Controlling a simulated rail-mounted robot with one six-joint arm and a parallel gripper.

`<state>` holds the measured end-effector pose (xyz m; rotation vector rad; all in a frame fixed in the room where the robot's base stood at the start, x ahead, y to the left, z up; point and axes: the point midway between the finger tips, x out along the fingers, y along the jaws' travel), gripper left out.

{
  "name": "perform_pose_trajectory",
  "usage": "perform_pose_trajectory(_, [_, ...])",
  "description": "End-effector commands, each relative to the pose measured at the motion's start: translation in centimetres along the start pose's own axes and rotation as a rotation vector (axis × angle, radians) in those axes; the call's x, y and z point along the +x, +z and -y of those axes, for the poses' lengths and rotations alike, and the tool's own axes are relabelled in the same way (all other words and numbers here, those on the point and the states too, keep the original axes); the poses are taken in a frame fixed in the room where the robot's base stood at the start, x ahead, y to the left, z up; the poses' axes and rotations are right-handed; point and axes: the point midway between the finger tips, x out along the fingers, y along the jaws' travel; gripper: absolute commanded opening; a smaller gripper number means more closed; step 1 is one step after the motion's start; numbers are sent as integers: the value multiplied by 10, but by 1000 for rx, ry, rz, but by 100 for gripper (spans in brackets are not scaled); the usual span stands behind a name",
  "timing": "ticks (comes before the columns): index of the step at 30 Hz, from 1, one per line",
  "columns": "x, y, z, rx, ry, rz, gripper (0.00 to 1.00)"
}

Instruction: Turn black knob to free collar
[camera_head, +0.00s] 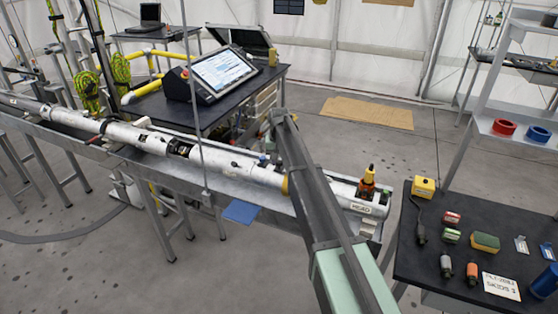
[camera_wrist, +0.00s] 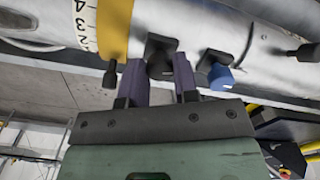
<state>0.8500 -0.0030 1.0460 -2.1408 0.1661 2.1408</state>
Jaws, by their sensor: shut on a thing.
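A white tube assembly (camera_head: 240,163) lies along a long metal trough. In the wrist view its silver body has a yellow band (camera_wrist: 114,30) beside a white ring with black numbers (camera_wrist: 84,22). The yellow band also shows in the head view (camera_head: 285,186). My gripper (camera_wrist: 159,64) has its two purple fingers on either side of a black knob (camera_wrist: 160,46), just right of the yellow band, and is shut on it. The fingers partly hide the knob's lower part. In the head view my arm hides the gripper. Which part is the collar, I cannot tell.
A blue knob (camera_wrist: 220,76) sits close right of the fingers. Another dark knob (camera_wrist: 110,74) is to their left, and one more (camera_wrist: 303,52) is far right. A black side table (camera_head: 455,215) with small items stands right. A console (camera_head: 222,75) stands behind the trough (camera_head: 230,190).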

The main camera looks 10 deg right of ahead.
Motion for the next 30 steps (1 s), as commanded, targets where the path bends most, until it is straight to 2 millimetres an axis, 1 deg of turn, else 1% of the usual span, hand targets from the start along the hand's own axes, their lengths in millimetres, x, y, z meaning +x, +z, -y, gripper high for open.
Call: perform_pose_trajectory(30, [0,0,0,-958,0,1,4])
